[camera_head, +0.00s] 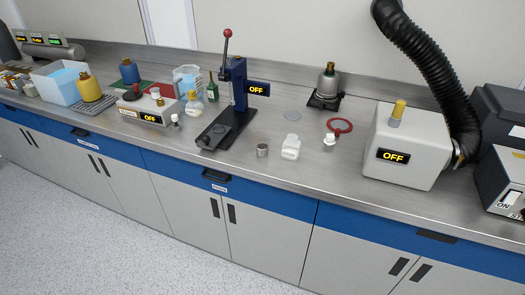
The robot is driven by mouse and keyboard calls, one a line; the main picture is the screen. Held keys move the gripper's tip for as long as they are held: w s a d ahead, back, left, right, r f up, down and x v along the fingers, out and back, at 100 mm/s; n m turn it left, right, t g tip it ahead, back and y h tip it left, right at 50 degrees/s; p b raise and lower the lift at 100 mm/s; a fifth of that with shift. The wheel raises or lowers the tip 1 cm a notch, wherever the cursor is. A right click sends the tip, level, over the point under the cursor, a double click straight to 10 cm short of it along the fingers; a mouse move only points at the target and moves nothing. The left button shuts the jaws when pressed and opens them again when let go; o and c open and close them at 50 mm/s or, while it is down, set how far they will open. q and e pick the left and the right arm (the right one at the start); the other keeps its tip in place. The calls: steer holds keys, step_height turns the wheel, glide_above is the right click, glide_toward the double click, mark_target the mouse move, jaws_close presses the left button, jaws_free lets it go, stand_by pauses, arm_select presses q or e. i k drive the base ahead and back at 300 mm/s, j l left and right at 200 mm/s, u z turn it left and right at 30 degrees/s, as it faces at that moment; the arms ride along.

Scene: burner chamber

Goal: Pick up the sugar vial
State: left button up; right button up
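No label that reads sugar can be made out, so I cannot tell for sure which container is the sugar vial. A white jar-like bottle (291,148) stands upright on the bench near the front edge, right of the middle. A smaller white-capped vial (329,141) stands to its right, in front of a red ring. Another small white-topped vial (175,121) stands further left, beside a grey device with an OFF display. All three stand apart from any gripper. Neither of my grippers shows in the head view.
A small metal cup (262,150) stands left of the white jar. A blue press (232,95) with a red-knobbed lever stands behind it. A grey burner box (406,147) with a black hose (432,60) takes up the right. Bench between is mostly clear.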

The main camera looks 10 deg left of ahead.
mark_target(291, 146)
steer(key=i+l+u, duration=0.15)
steer(key=i+l, duration=0.15)
steer(key=i+l+u, duration=0.15)
steer(key=i+l, duration=0.15)
steer(key=l, duration=0.3)
